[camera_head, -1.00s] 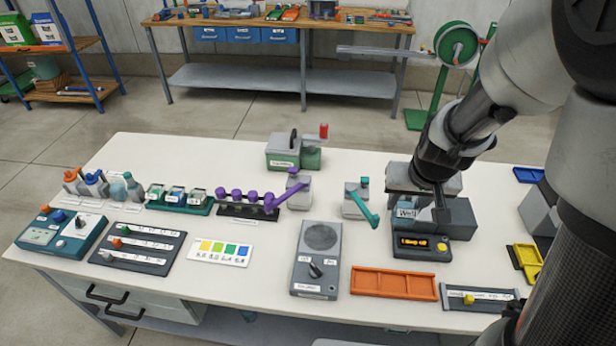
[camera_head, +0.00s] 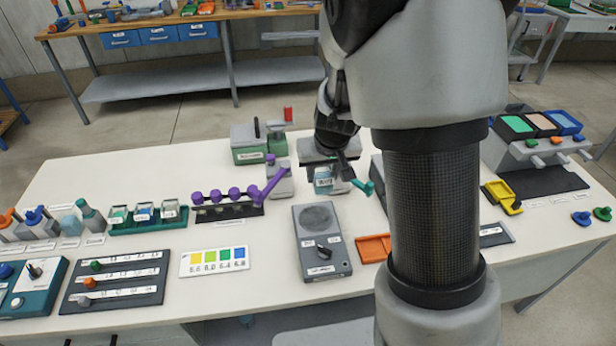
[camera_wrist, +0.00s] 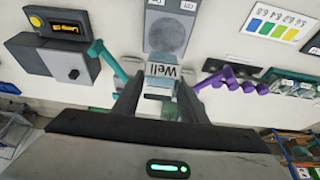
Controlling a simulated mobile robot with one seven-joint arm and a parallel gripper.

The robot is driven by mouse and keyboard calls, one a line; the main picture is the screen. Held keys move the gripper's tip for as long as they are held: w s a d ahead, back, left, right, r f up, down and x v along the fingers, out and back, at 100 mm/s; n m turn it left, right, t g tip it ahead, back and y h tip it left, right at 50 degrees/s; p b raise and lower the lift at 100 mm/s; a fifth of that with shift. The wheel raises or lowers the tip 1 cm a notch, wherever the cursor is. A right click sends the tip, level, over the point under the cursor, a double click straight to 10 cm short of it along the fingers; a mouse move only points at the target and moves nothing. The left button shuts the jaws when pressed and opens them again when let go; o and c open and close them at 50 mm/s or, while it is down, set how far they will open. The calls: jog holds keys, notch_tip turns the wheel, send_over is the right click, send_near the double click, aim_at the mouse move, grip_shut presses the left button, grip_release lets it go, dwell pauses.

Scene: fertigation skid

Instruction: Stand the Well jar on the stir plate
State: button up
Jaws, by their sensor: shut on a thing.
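The Well jar (camera_wrist: 163,70) is a small clear jar with a white label reading "Well". It is held between the fingers of my gripper (camera_wrist: 160,92) in the wrist view. In the head view my gripper (camera_head: 333,172) and the jar (camera_head: 323,181) are behind the stir plate, near the teal-handled valve. The stir plate (camera_head: 325,257) is a grey box with a round dark disc (camera_head: 316,216) at its far end and a knob at its near end. The disc (camera_wrist: 167,34) is just beyond the jar in the wrist view and is bare.
A purple-handled valve (camera_head: 278,180) stands left of the jar and a teal handle (camera_head: 366,187) right of it. A colour chart (camera_head: 214,261) lies left of the stir plate, an orange tray (camera_head: 374,247) right. A green-and-grey device (camera_head: 249,143) stands behind.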

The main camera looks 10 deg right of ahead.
aim_at(317, 175)
jog(key=x, duration=0.1)
jog(key=b+x, duration=0.1)
jog(key=x, duration=0.1)
jog(key=w+x, duration=0.1)
jog(key=x, duration=0.1)
jog(key=shift+a, duration=0.4)
notch_tip(317, 175, down, 10)
jog(key=b, duration=0.9)
jog(key=shift+f, duration=0.15)
jog(key=o, duration=1.2)
notch_tip(317, 175, up, 9)
jog(key=p, duration=0.7)
